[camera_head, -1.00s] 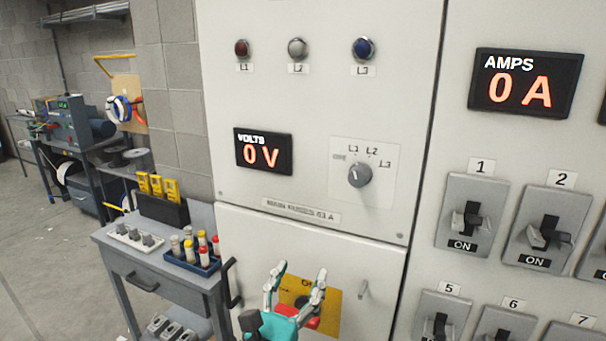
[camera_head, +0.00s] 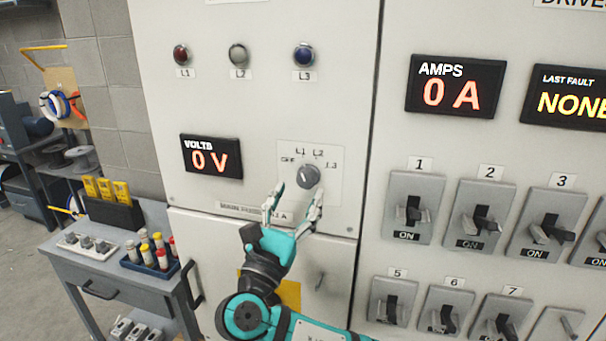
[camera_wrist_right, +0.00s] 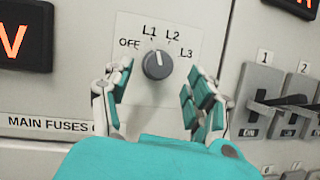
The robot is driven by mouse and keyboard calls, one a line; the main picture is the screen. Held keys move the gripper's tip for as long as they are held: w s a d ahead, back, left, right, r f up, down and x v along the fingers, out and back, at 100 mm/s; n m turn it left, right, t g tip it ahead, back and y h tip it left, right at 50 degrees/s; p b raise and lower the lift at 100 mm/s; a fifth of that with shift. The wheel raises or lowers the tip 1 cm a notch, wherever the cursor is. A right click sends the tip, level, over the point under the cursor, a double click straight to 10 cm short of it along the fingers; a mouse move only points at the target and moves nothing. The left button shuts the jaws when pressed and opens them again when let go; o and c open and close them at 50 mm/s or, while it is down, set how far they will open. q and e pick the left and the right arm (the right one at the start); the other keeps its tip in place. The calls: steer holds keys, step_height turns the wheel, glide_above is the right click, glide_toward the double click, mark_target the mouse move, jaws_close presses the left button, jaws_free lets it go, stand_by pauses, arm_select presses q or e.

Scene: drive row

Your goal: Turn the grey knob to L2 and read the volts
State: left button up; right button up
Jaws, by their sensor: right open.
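The grey knob (camera_head: 308,176) sits on a pale plate marked OFF, L1, L2 and L3. It also shows in the right wrist view (camera_wrist_right: 158,65). Its small light pointer mark is at the upper part of the knob; I cannot tell for certain which label it faces. The volts display (camera_head: 211,157) left of the knob reads 0 V in red. My right gripper (camera_head: 296,193) is open and empty, just below and in front of the knob. In the wrist view its fingers flank the knob on both sides without visible contact. My left gripper is not in view.
Three lamps, L1 (camera_head: 181,54), L2 (camera_head: 238,54) and L3 (camera_head: 304,55), sit above. The amps display (camera_head: 456,86) reads 0 A, and the last fault display (camera_head: 570,97) reads NONE. Several breaker switches fill the right panel. A grey cart (camera_head: 125,262) stands at left.

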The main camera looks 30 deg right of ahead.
mark_target(305, 183)
steer(key=shift+p+x, duration=0.45)
steer(key=shift+x, duration=1.4)
steer(key=c, duration=1.1)
